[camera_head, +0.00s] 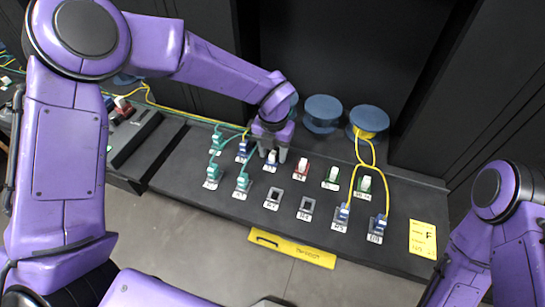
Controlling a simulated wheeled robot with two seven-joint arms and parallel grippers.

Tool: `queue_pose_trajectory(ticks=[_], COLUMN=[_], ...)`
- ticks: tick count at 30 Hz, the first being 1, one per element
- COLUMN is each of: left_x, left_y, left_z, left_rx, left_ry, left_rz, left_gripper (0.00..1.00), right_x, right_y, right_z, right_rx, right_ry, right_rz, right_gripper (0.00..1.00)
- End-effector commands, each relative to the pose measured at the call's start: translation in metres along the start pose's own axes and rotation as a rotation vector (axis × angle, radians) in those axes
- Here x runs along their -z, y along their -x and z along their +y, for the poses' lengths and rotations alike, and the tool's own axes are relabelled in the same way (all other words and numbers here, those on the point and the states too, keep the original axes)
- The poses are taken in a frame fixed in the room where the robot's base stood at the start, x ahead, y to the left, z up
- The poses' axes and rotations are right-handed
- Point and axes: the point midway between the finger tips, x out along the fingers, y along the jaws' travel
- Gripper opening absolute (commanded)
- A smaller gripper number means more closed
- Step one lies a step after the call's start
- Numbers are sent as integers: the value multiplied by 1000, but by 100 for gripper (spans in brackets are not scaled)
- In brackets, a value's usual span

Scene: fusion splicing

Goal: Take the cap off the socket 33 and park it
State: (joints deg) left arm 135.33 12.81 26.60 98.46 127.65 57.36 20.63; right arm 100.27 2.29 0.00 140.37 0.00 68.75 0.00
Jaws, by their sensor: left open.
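My left gripper (272,149) is open, pointing down over the third socket from the left in the back row. A small blue-and-white piece (271,159) shows at that socket, between or just below the fingertips; I cannot tell whether they touch it. The socket labels are too small to read surely, so I cannot confirm which is 33. To its right are sockets with a red-and-white piece (302,167) and two green-and-white pieces (332,177). In the front row, two dark square holders (274,196) and (306,207) look empty. My right gripper is out of view.
Teal connectors (213,174) with green cables sit at the left. Blue connectors (342,213) with yellow cables stand at the right. Blue spools (323,110) stand behind. A yellow card (422,238) lies at the right, and a yellow label strip (292,248) marks the front edge.

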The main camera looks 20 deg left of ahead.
Motion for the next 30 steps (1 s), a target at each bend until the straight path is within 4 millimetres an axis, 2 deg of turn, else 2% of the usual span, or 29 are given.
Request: queue_pose_trajectory(ticks=[25, 26, 30], left_x=[0, 0, 0], left_y=[0, 0, 0], left_z=[0, 0, 0], left_rx=[0, 0, 0], left_ry=[0, 0, 0], left_rz=[0, 0, 0], left_gripper=[49, 46, 0], right_x=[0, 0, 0], right_y=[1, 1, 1], right_z=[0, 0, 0], right_rx=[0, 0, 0], right_ry=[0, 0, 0], right_rz=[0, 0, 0], right_gripper=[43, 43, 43])
